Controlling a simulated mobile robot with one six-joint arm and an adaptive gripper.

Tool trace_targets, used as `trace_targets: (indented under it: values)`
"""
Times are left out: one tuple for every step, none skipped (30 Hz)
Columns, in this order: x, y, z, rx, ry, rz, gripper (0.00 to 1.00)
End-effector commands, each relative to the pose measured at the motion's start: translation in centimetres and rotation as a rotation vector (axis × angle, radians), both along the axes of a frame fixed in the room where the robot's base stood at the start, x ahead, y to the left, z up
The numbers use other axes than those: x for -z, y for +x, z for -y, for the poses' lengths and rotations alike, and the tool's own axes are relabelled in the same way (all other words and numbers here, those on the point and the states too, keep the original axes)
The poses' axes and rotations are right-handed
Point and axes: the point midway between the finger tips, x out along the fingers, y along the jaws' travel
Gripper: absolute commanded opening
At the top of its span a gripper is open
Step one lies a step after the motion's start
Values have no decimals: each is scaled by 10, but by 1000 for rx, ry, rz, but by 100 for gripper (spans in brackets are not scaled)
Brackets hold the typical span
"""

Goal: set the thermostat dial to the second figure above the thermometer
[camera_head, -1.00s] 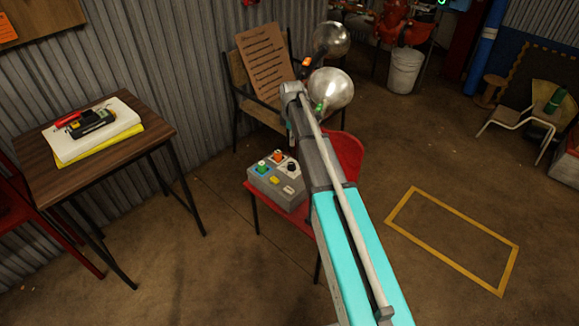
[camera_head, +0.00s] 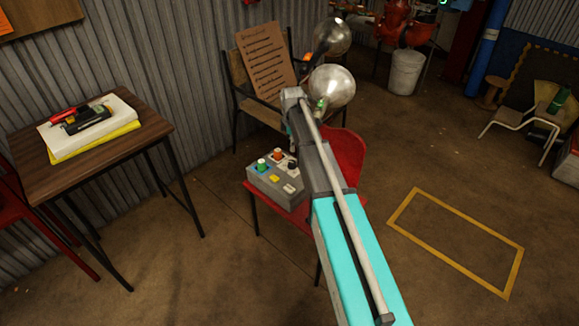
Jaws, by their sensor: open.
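A grey control box (camera_head: 272,187) sits on the red chair, left of my arm. Its top carries a green button, an orange-red button, a yellow patch, a pale label and a dark knob (camera_head: 292,166). I cannot tell whether this knob is the thermostat dial, and no figures are readable. I cannot make out a thermometer. A dark handheld device (camera_head: 87,120) lies on papers on the wooden table, its display too small to read. My arm reaches over the red chair and covers part of it. My gripper's fingers cannot be made out; they seem hidden behind the arm.
The red chair (camera_head: 347,157) stands under my arm. Behind it, a wooden chair (camera_head: 240,79) holds a brown printed board (camera_head: 266,60). The wooden table (camera_head: 148,137) stands left by the corrugated wall. A yellow floor rectangle (camera_head: 457,258) marks bare floor at right. A white bucket (camera_head: 406,72) stands behind.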

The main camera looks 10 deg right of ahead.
Motion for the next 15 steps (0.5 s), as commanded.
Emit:
trace_targets:
  values:
    - [8,0,0,0,0,0,83]
    - [11,0,0,0,0,0,83]
    - [14,0,0,0,0,0,83]
    - [16,0,0,0,0,0,83]
    - [18,0,0,0,0,0,83]
    - [21,0,0,0,0,0,83]
    - [24,0,0,0,0,0,83]
    - [26,0,0,1,0,0,83]
    - [29,0,0,1,0,0,83]
    - [31,0,1,1,0,0,83]
    - [34,0,1,1,0,0,83]
    - [37,0,1,1,0,0,83]
    - [39,0,1,1,0,0,83]
    - [42,0,1,1,0,0,83]
    - [45,0,1,1,0,0,83]
